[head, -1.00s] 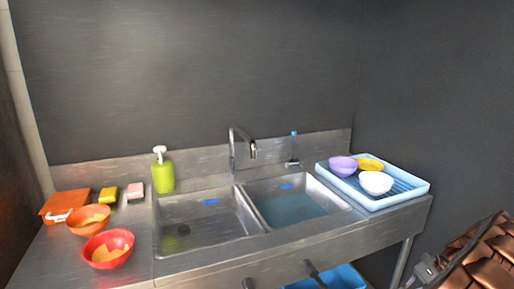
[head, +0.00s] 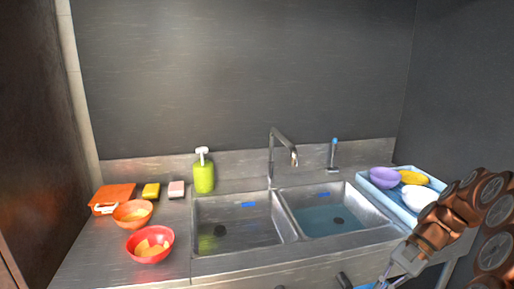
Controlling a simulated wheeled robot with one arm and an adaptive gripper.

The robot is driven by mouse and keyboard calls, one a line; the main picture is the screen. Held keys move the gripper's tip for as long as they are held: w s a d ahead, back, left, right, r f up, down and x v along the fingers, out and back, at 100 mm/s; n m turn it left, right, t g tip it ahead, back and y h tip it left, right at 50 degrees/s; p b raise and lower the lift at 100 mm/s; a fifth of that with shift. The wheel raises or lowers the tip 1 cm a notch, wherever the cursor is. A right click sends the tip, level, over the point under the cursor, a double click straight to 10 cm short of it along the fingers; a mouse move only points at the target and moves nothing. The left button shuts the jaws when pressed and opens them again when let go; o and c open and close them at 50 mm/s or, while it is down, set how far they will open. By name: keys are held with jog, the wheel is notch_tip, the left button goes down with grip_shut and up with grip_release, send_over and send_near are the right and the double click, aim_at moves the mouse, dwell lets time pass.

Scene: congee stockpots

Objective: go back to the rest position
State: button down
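My copper-coloured arm reaches in from the right edge in the head view. My gripper (head: 388,281) is only partly in view at the bottom edge, low in front of the counter's right end. Its fingertips are cut off, so I cannot tell whether it is open or shut, or whether it holds anything. The arm covers part of a light-blue tray (head: 386,205) on the right of the counter. In the tray are a purple bowl (head: 383,178), a yellow bowl (head: 414,177) and a white bowl (head: 418,198).
A steel counter (head: 108,262) has a left basin (head: 235,218) and a right basin (head: 335,220) holding water, with a faucet (head: 272,150). A green soap bottle (head: 204,178), sponges (head: 151,191), an orange bowl (head: 132,214) and a red bowl (head: 150,245) stand left.

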jog(key=s+a+r+n+g+h+p, duration=0.15)
jog(key=s+a+r+n+h, duration=0.4)
jog(key=s+a, duration=0.6)
jog(key=s+a+n+t+h+p, duration=0.2)
jog(key=s+n, duration=0.3)
jog(key=s, duration=0.6)
jog(key=shift+s+a+h+p, duration=0.3)
jog(key=shift+a+h+p, duration=0.1)
jog(key=shift+h, duration=0.15)
